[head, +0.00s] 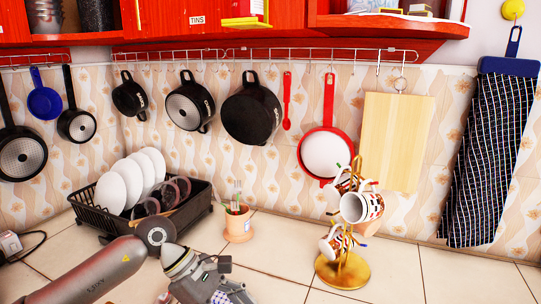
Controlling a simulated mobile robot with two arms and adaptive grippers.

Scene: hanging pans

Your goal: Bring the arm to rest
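My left arm comes in from the lower left. Its wrist and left gripper (212,281) are low in the head view, in front of the dish rack and the terracotta pot. The gripper's fingers are not clear at the bottom edge, so I cannot tell whether it is open or shut. My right gripper is not in view. Several pans hang on the wall rail, among them a black pan (252,113), a smaller black pan (188,105) and a red-rimmed pan (326,155). My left gripper is well below them and apart from them.
A black dish rack (196,211) with white plates stands on the tiled counter. A terracotta pot (238,226) and a gold mug stand (343,272) with mugs are to its right. A cutting board (397,140) hangs on the wall. The counter at right (440,275) is clear.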

